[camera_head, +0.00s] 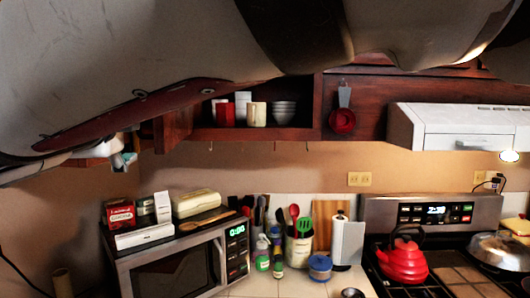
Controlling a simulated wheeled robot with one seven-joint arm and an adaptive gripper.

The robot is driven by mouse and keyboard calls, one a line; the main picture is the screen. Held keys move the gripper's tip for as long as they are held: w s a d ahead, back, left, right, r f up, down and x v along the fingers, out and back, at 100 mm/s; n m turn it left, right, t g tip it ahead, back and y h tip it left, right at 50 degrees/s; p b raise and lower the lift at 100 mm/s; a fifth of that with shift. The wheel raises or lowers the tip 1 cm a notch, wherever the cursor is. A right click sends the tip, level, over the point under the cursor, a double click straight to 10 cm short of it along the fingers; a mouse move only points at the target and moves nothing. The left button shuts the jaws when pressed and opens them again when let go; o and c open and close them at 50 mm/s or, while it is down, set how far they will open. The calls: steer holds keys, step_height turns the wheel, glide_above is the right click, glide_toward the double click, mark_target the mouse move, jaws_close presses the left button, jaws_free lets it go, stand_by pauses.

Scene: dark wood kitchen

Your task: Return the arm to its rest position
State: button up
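My arm (180,45) fills the top of the head view from the left edge across to the upper right, very close to the camera. Its pale links hide much of the upper cupboards. I cannot make out my gripper or its fingertips in this view, so whether it holds anything does not show.
Behind my arm is an open dark wood shelf with cups and bowls (284,112). A range hood (460,130) juts out at right above a stove with a red kettle (402,262). A microwave (180,268) stands lower left. Utensils and a paper towel roll (347,242) crowd the counter.

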steer(key=w+d+r+n+y+b, duration=0.1)
steer(key=w+d+r+n+y, duration=0.2)
steer(key=d+n, duration=0.3)
steer(key=d+f+n+g+b, duration=0.1)
steer(key=d+f+n+g, duration=0.2)
steer(key=d+f+n, duration=0.5)
steer(key=s+d+f+g+h+b, duration=0.1)
steer(key=s+d+f+g+h, duration=0.1)
steer(key=d+f, duration=0.6)
steer(key=s+d+f+g+h, duration=0.3)
steer(key=s+d+f+g, duration=0.1)
steer(key=s+d+f, duration=0.3)
steer(key=s+d+f+n+g+h+b, duration=0.1)
steer(key=s+d+f, duration=0.4)
steer(key=d+f, duration=0.5)
steer(key=d+g+h, duration=0.1)
steer(key=d, duration=0.3)
steer(key=shift+f+g+h+b, duration=0.3)
steer(key=shift+f+g, duration=0.1)
